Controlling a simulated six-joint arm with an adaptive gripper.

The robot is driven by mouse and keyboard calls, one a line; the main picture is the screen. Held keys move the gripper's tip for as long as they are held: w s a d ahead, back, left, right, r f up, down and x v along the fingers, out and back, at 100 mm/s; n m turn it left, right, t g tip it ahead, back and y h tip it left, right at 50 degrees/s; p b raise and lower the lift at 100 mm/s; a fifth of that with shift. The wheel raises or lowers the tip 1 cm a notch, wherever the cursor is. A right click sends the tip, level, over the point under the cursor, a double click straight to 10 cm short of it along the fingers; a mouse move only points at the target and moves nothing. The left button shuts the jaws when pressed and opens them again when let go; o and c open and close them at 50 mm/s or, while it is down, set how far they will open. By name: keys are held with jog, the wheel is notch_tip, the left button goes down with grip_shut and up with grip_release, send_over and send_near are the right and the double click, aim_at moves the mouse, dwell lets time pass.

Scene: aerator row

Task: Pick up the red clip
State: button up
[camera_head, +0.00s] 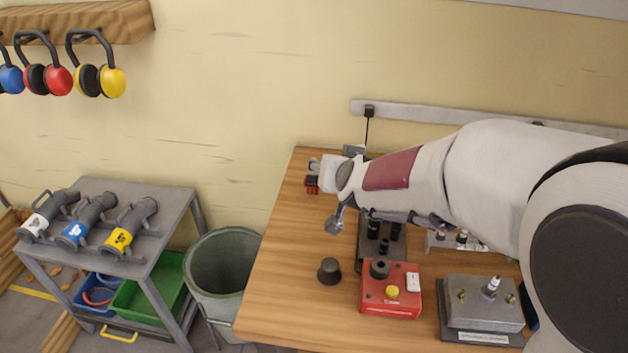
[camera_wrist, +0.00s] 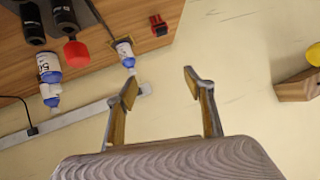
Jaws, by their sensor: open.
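A small red and black block, which looks like the red clip (camera_head: 312,183), lies near the back left edge of the wooden table. In the wrist view the clip (camera_wrist: 159,26) is at the top, near the table edge, beyond my fingertips and apart from them. My gripper (camera_wrist: 161,86) is open, with nothing between its two fingers. In the head view my arm reaches over the table, and its wrist is close to the clip; the gripper is hard to make out there.
White bottles with blue caps (camera_wrist: 50,68) and a black cylinder with a red end (camera_wrist: 75,52) show left of the fingers. A red box (camera_head: 390,290), a black knob (camera_head: 329,271) and a metal fixture (camera_head: 483,305) stand on the table (camera_head: 285,265). A bin (camera_head: 222,275) stands left.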

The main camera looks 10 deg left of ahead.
jog(key=w+a+f+t+h, duration=0.1)
jog(key=w+a+f, duration=0.3)
jog(key=f, duration=0.2)
jog(key=t+h, duration=0.1)
jog(key=h, duration=0.1)
send_near(312, 182)
jog(key=shift+w+a+f+m, duration=0.1)
jog(key=shift+w+f+m, duration=0.1)
jog(key=shift+w+f, duration=0.25)
jog(key=shift+w+a+f+m, duration=0.15)
jog(key=shift+w+f+m, duration=0.1)
jog(key=shift+w, duration=0.4)
jog(key=shift+a+f+t, duration=0.1)
jog(key=shift+f+t, duration=0.2)
jog(key=shift+f, duration=0.2)
jog(key=shift+x, duration=1.25)
jog(key=shift+w, duration=0.1)
jog(key=shift+d+r+x, duration=0.15)
jog(key=shift+x, duration=1.1)
jog(key=shift+d+r+x, duration=0.15)
jog(key=shift+x, duration=1.15)
jog(key=shift+w, duration=0.1)
